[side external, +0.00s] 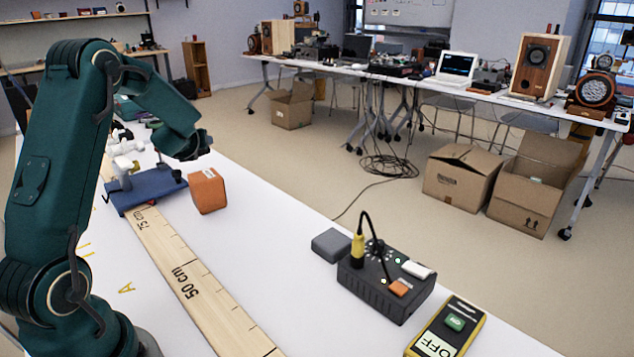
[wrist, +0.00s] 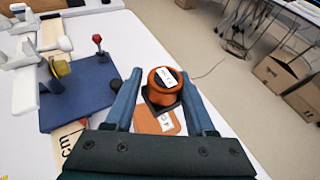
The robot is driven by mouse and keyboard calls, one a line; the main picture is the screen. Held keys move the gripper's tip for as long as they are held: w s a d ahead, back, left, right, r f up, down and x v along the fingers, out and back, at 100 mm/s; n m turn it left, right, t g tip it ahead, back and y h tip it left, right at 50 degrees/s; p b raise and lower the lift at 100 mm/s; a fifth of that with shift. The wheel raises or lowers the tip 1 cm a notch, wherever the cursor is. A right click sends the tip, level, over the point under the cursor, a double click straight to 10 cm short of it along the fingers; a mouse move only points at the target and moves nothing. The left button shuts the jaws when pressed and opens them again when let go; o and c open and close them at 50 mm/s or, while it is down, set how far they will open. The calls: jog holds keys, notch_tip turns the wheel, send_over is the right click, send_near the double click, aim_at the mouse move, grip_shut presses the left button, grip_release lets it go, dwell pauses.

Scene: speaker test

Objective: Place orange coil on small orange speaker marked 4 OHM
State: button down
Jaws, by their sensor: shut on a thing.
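An orange coil (wrist: 166,88) with a white label on top and a dark base is between the fingertips of my gripper (wrist: 160,80) in the wrist view. My gripper is shut on it. Just below it in the wrist view is an orange surface with a white label reading 4 (wrist: 146,118), partly covered by the coil. The small orange speaker (side external: 207,192) stands on the white table in the side view, just below my gripper (side external: 200,150). In the side view I cannot make out the coil, nor whether it touches the speaker.
A blue pad (side external: 138,196) with white fixtures lies left of the speaker. A wooden ruler (side external: 190,275) runs along the table. A black box (side external: 375,290) with a yellow plug, a grey block (side external: 331,243) and a yellow meter (side external: 470,318) stand to the right. Table between is clear.

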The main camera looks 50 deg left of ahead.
aim_at(203, 174)
jog(key=shift+f, duration=2.7)
jog(key=shift+f, duration=0.15)
jog(key=shift+c, duration=1.2)
grip_release()
